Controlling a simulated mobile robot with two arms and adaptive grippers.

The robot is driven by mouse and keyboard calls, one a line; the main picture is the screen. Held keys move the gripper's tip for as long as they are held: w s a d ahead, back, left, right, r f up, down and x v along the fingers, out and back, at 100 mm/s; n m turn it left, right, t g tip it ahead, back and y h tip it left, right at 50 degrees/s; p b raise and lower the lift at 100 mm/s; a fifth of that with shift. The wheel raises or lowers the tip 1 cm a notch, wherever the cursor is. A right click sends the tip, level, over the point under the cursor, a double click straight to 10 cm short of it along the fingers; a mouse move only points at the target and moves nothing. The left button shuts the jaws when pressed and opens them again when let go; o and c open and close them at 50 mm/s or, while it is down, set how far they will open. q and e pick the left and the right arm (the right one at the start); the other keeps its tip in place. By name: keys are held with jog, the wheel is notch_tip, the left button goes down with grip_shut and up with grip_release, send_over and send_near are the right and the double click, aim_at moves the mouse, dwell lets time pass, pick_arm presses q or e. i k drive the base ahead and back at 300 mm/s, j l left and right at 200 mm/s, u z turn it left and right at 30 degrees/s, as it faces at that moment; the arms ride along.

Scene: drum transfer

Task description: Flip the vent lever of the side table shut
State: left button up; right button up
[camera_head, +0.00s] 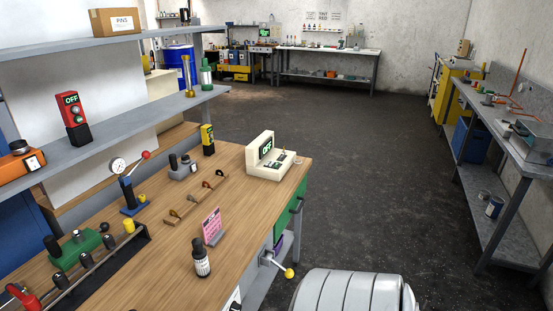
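A lever with a yellow ball knob (289,272) sticks out from the side of the wooden table (245,215), below its right edge. Its rod slopes down to the right from a grey mount. A second lever with a red knob (146,155) stands on a blue base (133,203) on the tabletop, next to a round gauge (118,166). No label shows which one is the vent lever, and I cannot tell whether either is open or shut. Neither of my grippers is in view.
A white ribbed rounded body (350,291) fills the bottom centre, close to the yellow-knobbed lever. A cream box reading OFF (270,158), a pink sign (212,226) and a dark bottle (201,257) stand on the table. The floor (370,180) to the right is clear.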

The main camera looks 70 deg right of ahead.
aim_at(289, 274)
jog(key=z, duration=2.3)
jog(key=i+l, duration=0.15)
jog(key=l, duration=0.15)
jog(key=i+l, duration=0.2)
jog(key=l+z, duration=0.05)
jog(key=l, duration=0.05)
